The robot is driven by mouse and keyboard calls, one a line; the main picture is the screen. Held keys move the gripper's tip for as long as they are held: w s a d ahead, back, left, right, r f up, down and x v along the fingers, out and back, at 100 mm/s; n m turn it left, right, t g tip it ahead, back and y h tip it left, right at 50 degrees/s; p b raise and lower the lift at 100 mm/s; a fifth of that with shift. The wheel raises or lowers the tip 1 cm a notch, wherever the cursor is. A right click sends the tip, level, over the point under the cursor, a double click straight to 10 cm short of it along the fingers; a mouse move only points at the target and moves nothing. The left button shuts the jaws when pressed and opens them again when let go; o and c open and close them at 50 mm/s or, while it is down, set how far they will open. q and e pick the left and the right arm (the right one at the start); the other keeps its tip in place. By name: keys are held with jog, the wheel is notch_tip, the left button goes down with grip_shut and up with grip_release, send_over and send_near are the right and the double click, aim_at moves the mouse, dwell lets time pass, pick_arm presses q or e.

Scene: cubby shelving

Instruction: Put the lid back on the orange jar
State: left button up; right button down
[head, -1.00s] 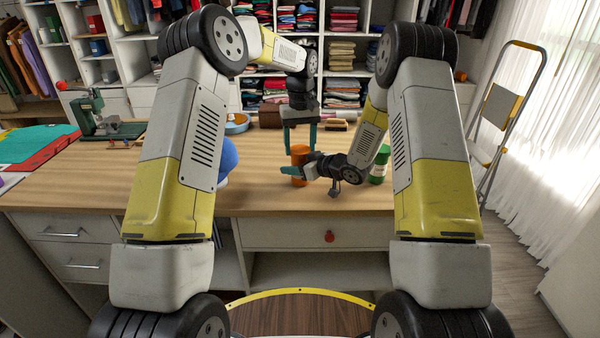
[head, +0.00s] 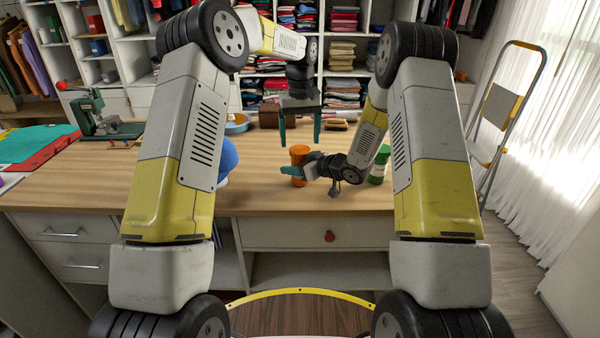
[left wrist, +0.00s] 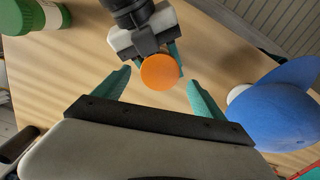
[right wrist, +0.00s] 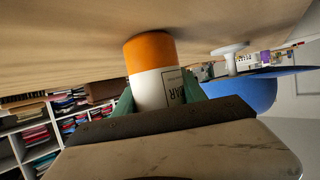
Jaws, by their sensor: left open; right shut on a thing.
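The orange jar (head: 299,152) stands upright on the wooden table, with a white label band that shows in the right wrist view (right wrist: 151,88). My right gripper (head: 299,168) is shut around the jar from the right side. In the left wrist view the jar's top is a smooth orange disc, the lid (left wrist: 160,72), with no opening showing. The lid's seam is too small to tell. My left gripper (head: 300,144) points down above the jar. Its fingers (left wrist: 158,92) are spread wide on either side of the lid, apart from it and empty.
A green jar (head: 379,165) stands right of my right gripper. A blue cap (head: 228,155) sits left of the orange jar, partly behind my left arm. The table's front middle is clear.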

pick_arm(q)
jog(key=shift+r, duration=0.75)
jog(key=shift+c, duration=0.4)
jog(key=shift+n, duration=0.5)
jog(key=shift+s+r+n, duration=0.1)
jog(key=shift+r+n, duration=0.5)
jog(key=shift+n, duration=0.6)
notch_tip(320, 180, up, 2)
jog(key=n, duration=0.3)
jog(key=shift+r, duration=0.15)
